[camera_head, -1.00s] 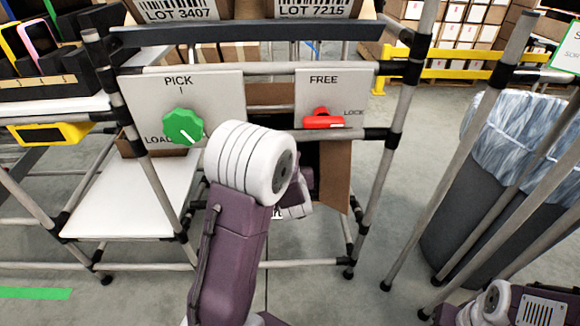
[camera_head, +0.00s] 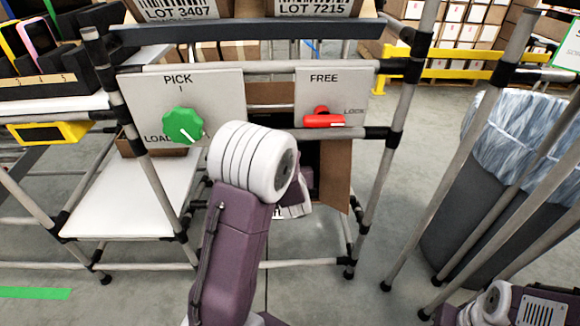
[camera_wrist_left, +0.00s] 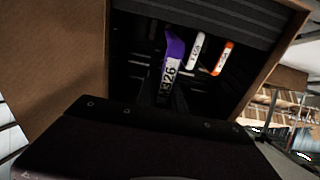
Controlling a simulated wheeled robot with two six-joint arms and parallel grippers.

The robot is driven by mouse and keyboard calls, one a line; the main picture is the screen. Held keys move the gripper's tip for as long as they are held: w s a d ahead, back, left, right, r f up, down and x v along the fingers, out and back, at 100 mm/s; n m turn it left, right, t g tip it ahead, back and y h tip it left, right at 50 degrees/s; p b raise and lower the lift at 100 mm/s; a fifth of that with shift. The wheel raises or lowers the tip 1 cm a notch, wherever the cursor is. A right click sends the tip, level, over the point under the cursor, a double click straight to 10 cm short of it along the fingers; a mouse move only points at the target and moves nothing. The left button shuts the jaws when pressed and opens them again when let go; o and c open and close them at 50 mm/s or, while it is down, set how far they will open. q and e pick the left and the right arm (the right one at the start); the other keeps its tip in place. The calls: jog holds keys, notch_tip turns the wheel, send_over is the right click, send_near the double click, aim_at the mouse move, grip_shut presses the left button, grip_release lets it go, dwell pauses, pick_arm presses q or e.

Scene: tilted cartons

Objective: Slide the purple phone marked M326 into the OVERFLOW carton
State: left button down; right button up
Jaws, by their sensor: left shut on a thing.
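The purple phone marked M326 (camera_wrist_left: 176,48) stands edge-on inside a brown carton (camera_wrist_left: 65,45) in the left wrist view, its label facing my wrist. My left gripper (camera_wrist_left: 166,98) is shut on its near end; the fingers are dark and hard to make out. In the head view the carton's open brown flap (camera_head: 337,178) shows below the red lever. My left arm's white joint hides the gripper and phone there. I cannot read the OVERFLOW name on the carton. My right gripper is out of view; only part of that arm shows at bottom right.
A white-labelled item (camera_wrist_left: 196,50) and an orange one (camera_wrist_left: 222,58) stand right of the phone inside the carton. A green knob (camera_head: 183,126) and red lever (camera_head: 323,119) sit on panels above. A grey bin (camera_head: 475,215) stands at right.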

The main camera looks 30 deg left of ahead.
pick_arm(q)
jog(key=shift+w+f, duration=0.1)
jog(key=shift+w, duration=0.05)
jog(key=shift+x, duration=1.15)
jog(key=shift+b, duration=0.3)
jog(key=shift+x, duration=1.4)
jog(key=shift+f, duration=0.1)
jog(key=shift+f+b+x, duration=0.25)
jog(key=shift+b+x, duration=0.15)
jog(key=shift+x, duration=0.95)
jog(key=shift+f+b+x, duration=0.2)
jog(key=shift+b+x, duration=0.15)
jog(key=shift+x, duration=1)
jog(key=shift+w+a+f, duration=0.25)
jog(key=shift+w+a, duration=0.05)
jog(key=shift+w, duration=0.1)
